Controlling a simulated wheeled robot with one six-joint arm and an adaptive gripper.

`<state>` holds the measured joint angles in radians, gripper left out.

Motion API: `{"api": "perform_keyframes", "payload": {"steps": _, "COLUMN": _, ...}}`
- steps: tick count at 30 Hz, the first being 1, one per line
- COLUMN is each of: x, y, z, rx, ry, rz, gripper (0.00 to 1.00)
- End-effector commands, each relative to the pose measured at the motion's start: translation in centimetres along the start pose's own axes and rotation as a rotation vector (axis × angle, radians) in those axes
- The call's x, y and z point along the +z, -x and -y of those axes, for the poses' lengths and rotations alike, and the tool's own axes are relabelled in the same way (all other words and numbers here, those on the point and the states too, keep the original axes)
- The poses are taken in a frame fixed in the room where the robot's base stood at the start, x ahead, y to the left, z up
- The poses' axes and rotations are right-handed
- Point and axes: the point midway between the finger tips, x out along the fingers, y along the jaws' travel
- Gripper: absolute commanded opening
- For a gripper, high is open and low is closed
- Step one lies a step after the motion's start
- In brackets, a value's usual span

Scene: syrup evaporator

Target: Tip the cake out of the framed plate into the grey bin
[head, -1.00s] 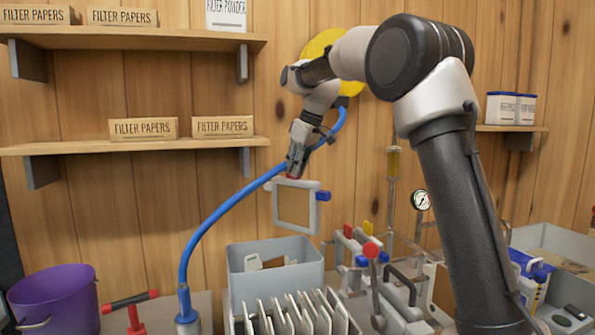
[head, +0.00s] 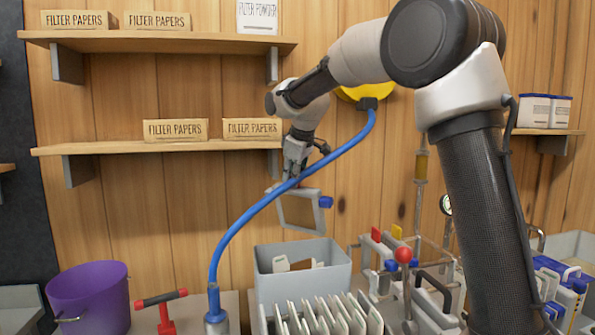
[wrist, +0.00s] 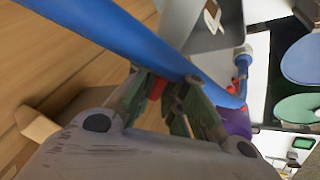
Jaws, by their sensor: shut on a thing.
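The framed plate, a light grey square frame (head: 319,214) with a blue side lug, hangs tilted above the grey bin in the head view. Its middle shows a wood-like brown matching the wall behind, so I cannot tell whether any cake is in it. The grey bin (head: 322,287) stands open below it, with pale pieces (head: 283,264) inside. My gripper (head: 293,177) is shut on the plate's top handle; a blue hose partly crosses in front of it. In the wrist view, red shows between my fingers (wrist: 170,95); the hose covers much there.
Several pale plates (head: 330,315) stand in a row before the bin. A blue hose (head: 245,222) arcs up past the gripper. A purple bucket (head: 88,300) is at left, a press-like rack with a red-knobbed lever (head: 403,256) at right. Shelves (head: 150,146) are behind.

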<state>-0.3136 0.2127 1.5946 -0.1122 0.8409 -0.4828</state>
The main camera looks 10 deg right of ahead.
Motion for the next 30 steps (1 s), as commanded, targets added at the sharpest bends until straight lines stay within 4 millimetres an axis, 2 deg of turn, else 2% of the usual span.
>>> {"api": "perform_keyframes", "payload": {"steps": 6, "x": 0.2, "y": -0.5, "z": 2.6, "rx": 0.164, "ry": 0.074, "rz": 0.0, "gripper": 0.0}}
{"api": "perform_keyframes", "payload": {"steps": 30, "x": 1.5, "y": -3.3, "z": 7.3, "rx": 0.569, "ry": 0.239, "rz": 0.007, "gripper": 0.0}}
